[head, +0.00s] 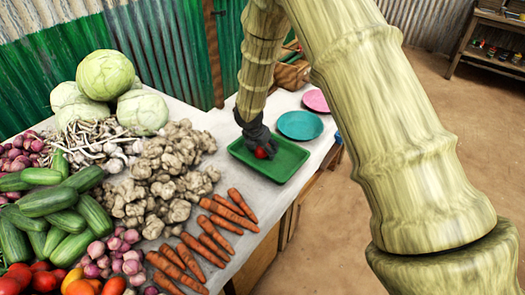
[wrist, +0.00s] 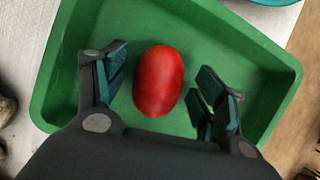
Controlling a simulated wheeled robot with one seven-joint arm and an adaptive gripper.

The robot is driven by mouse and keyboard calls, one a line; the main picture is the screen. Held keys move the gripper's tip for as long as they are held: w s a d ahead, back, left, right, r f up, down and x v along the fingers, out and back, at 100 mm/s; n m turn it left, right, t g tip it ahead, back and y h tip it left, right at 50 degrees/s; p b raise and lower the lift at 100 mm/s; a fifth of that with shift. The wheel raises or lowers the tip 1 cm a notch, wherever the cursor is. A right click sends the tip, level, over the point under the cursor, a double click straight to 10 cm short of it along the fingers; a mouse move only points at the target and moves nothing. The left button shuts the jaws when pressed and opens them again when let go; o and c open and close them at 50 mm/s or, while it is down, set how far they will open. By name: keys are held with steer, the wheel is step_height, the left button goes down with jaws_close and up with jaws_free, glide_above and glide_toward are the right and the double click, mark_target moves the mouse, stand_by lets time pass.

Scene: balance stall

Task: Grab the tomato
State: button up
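A red oval tomato (wrist: 158,82) lies in the green tray (wrist: 225,35), and it also shows in the head view (head: 261,153). My gripper (wrist: 162,88) is open around the tomato, with one finger to its left and the other to its right. A gap shows between the tomato and each finger, so neither seems to touch it. In the head view my gripper (head: 258,145) points down into the green tray (head: 285,165) and partly hides the tomato.
A teal plate (head: 300,125) and a pink plate (head: 316,101) sit behind the tray. Carrots (head: 208,240), ginger (head: 165,175), zucchini (head: 50,200), cabbages (head: 106,76) and more tomatoes (head: 80,287) cover the table to the left. The table's right edge is close to the tray.

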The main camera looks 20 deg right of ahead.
steer(key=c, duration=1)
steer(key=shift+c, duration=0.2)
steer(key=shift+r, duration=0.1)
